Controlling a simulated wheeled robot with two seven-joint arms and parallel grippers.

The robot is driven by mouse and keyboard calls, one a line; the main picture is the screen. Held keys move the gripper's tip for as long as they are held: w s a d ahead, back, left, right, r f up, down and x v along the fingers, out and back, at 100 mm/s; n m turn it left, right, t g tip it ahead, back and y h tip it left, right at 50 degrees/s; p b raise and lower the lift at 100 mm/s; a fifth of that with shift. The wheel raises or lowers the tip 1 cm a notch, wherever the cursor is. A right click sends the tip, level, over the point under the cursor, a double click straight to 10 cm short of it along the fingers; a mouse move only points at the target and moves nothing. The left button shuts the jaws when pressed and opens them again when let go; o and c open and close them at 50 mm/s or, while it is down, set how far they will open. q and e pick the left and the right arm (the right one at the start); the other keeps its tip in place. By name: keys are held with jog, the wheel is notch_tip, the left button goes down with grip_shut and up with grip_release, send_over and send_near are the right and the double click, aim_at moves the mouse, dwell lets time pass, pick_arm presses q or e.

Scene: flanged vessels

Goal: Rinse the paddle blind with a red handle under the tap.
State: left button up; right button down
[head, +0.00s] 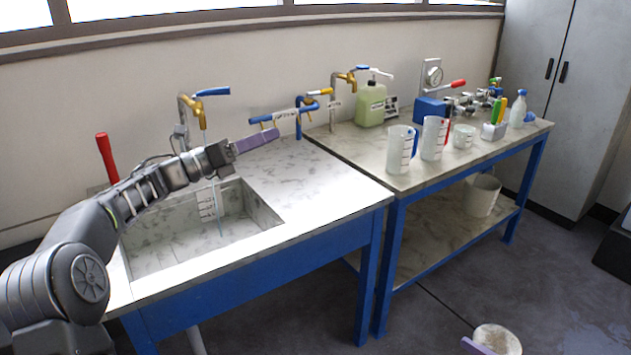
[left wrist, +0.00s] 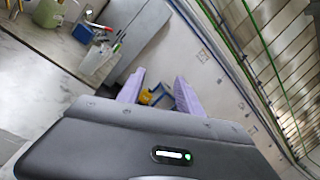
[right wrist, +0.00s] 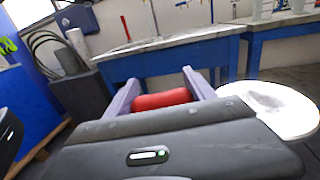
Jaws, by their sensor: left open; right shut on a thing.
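The paddle blind shows its round, pale, brown-smudged disc (head: 497,340) at the bottom right of the head view. In the right wrist view its red handle (right wrist: 160,100) lies between the fingers of my right gripper (right wrist: 160,97), which is shut on it. The tap (head: 202,118), with a blue lever, stands behind the sink (head: 160,258). A thin pale-blue line beneath its spout looks like running water. My left gripper (head: 255,143) is open, to the right of the tap and near the blue pipe. It looks empty in the left wrist view (left wrist: 158,90).
A red upright handle (head: 107,158) stands at the sink's back left. A blue valve pipe (head: 300,115) and second tap (head: 343,80) are right of the sink. Jugs (head: 402,150) and a green canister (head: 371,104) stand on the right bench. Floor before the benches looks clear.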

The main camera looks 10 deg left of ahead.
pick_arm(q)
jog(key=w+d+f+n+t+y, duration=0.15)
jog(key=f+n+y, duration=0.35)
jog(key=f+n, duration=0.8)
jog(key=w+f+n+t+y, duration=0.2)
jog(key=f+n+y, duration=0.3)
jog(key=f+n, duration=0.75)
jog(key=s+d+f+n+g+y, duration=0.1)
jog(key=s+d+f+n+g, duration=0.15)
jog(key=f, duration=0.35)
jog(key=s+d+f+n+g, duration=0.1)
jog(key=s+f+n, duration=0.3)
jog(key=f, duration=0.3)
jog(key=s+d+f+n+g, duration=0.3)
jog(key=s+d+f, duration=0.1)
jog(key=s+f, duration=0.4)
jog(key=s+d+f+n+g, duration=0.3)
jog(key=s+f+n, duration=0.1)
jog(key=s+f, duration=0.4)
jog(key=s+d+f+n+g, duration=0.1)
jog(key=s+d+g, duration=0.1)
jog(key=s, duration=0.6)
jog(key=s+d+f+n+g, duration=0.1)
jog(key=s+d+f+g, duration=0.1)
jog(key=s, duration=0.6)
jog(key=s+d+f+g, duration=0.2)
jog(key=s+d, duration=0.1)
jog(key=s, duration=0.5)
jog(key=shift+s+n, duration=0.25)
jog(key=shift+n, duration=0.15)
